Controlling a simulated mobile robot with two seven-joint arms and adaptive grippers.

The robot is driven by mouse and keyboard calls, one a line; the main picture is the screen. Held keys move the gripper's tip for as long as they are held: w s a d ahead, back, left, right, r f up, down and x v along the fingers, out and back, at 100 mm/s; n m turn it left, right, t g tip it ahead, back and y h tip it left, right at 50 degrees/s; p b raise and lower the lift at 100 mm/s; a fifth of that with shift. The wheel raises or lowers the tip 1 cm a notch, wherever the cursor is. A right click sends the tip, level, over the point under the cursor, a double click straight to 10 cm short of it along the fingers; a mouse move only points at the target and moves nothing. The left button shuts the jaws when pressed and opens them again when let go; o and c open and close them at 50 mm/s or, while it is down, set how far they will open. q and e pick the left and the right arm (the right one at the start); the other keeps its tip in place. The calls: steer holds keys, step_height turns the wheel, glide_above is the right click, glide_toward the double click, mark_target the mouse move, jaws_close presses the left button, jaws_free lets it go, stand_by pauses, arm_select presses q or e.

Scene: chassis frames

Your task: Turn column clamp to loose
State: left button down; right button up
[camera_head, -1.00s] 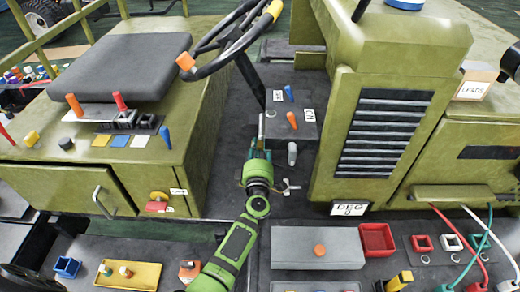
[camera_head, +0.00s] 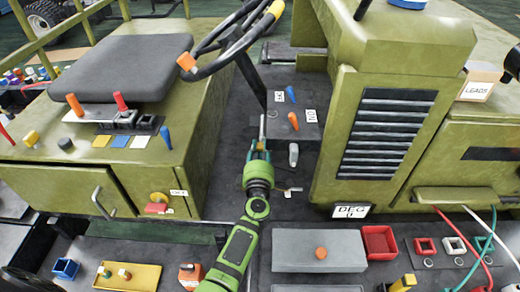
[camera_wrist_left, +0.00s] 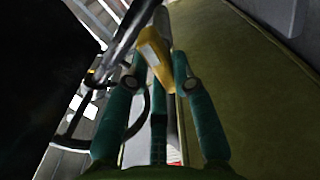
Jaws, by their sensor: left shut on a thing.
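My left gripper (camera_head: 262,148) is at the foot of the dark steering column (camera_head: 254,82), below the steering wheel (camera_head: 232,55). In the left wrist view, its green fingers (camera_wrist_left: 158,72) are shut on a yellow piece with a pale patch (camera_wrist_left: 153,55), which appears to be the column clamp. A grey rod (camera_wrist_left: 133,30) runs beside that piece. In the head view, the gripper mostly hides the clamp, and a thin metal tip (camera_head: 262,124) shows above it. I cannot read the clamp's setting. My right gripper is not in view.
A panel with a blue lever (camera_head: 291,94) and an orange lever (camera_head: 293,121) stands right of the gripper. The grille housing (camera_head: 390,135) bounds the right, and the seat box (camera_head: 195,165) the left. A grey box (camera_head: 320,263) lies in front.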

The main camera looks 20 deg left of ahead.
arm_select(q)
steer(key=c, duration=1)
jaws_free()
steer(key=shift+c, duration=0.2)
